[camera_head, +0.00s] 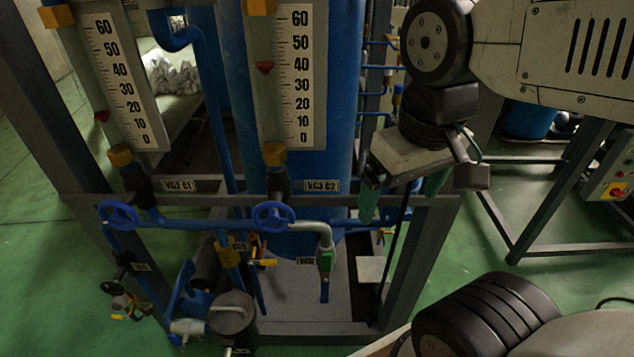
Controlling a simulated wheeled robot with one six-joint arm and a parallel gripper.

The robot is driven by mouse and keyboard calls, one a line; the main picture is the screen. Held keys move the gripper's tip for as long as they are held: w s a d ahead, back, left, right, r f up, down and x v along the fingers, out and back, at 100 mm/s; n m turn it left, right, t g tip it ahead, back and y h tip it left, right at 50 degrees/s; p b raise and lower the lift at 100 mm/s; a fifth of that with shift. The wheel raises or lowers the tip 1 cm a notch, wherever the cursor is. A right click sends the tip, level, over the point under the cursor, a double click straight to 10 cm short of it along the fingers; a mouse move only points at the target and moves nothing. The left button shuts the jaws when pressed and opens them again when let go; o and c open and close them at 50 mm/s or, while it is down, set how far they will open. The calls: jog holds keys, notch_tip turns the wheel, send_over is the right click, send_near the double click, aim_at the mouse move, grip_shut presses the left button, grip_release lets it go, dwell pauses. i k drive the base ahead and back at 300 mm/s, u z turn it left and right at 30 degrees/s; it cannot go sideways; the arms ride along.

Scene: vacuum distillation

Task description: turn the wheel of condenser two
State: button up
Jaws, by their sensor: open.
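Two blue handwheels sit on the front of the frame. The right wheel (273,216) is below the right gauge and close to the label VG3 C2 (321,186), so it appears to be condenser two's wheel. The left wheel (118,215) is below the left gauge, with the label VG2 C1 (178,184) to its right. My gripper (402,203) points downward, with its green-tipped fingers apart and nothing between them. It is to the right of the right wheel, clearly apart from it, near the frame's right post.
The gauges (300,80) rise above. A grey-lidded vessel (232,313) and pump parts stand below. Green floor (450,265) is open at right, before a dark-framed stand.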

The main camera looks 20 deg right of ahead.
aim_at(273, 215)
jog(key=u, duration=1.8)
jog(key=k, duration=1.1)
jog(key=z, duration=1.35)
jog(key=i, duration=0.5)
jog(key=z, duration=0.05)
